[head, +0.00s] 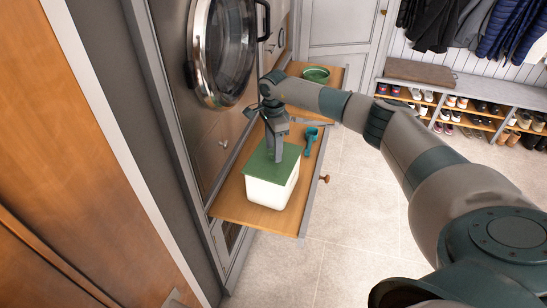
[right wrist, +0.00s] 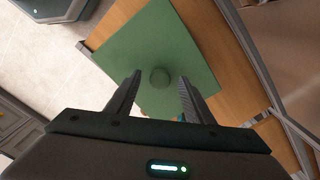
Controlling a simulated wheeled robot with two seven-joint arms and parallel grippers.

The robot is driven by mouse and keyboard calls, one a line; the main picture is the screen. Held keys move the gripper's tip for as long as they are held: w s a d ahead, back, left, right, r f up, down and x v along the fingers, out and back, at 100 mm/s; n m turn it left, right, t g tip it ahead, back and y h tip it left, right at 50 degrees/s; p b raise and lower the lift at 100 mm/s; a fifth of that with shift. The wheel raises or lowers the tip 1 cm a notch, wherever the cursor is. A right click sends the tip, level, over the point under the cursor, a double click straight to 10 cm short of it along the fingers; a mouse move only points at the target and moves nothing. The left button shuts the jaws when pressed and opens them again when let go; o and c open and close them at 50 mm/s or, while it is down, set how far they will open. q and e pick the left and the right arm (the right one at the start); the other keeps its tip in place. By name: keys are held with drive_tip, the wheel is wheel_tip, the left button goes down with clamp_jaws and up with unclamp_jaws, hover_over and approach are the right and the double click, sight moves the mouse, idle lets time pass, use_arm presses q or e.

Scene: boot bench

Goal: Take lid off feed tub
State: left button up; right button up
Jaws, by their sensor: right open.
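The feed tub (head: 267,194) is a pale box on a pull-out wooden board. Its flat green lid (head: 258,172) lies on top of it, and the lid also fills the middle of the right wrist view (right wrist: 125,52). A small round green knob (right wrist: 160,77) rises from the middle of the lid. My right gripper (head: 275,157) points down over the lid. In the right wrist view its open fingers (right wrist: 159,81) are apart on either side of the knob, with gaps. I cannot tell how high the fingertips are. My left gripper is not in view.
A teal scoop (head: 311,139) lies on the board (head: 238,207) behind the tub. A green bowl (head: 317,75) stands farther back. A round-doored appliance (head: 223,55) rises on the left. A shoe bench (head: 470,105) stands at the back right. The tiled floor is clear.

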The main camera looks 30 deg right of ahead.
idle(0.3)
clamp_jaws()
drive_tip(key=shift+r, duration=0.15)
drive_tip(key=shift+r+b, duration=0.45)
drive_tip(key=shift+b, duration=0.05)
drive_tip(key=r, duration=0.1)
drive_tip(key=r+b, duration=0.2)
drive_tip(key=shift+s+d, duration=0.2)
drive_tip(key=shift+s, duration=0.1)
drive_tip(key=s+d+r+b, duration=0.4)
drive_tip(key=s+r, duration=0.3)
drive_tip(key=s, duration=0.3)
drive_tip(key=shift+s, duration=0.1)
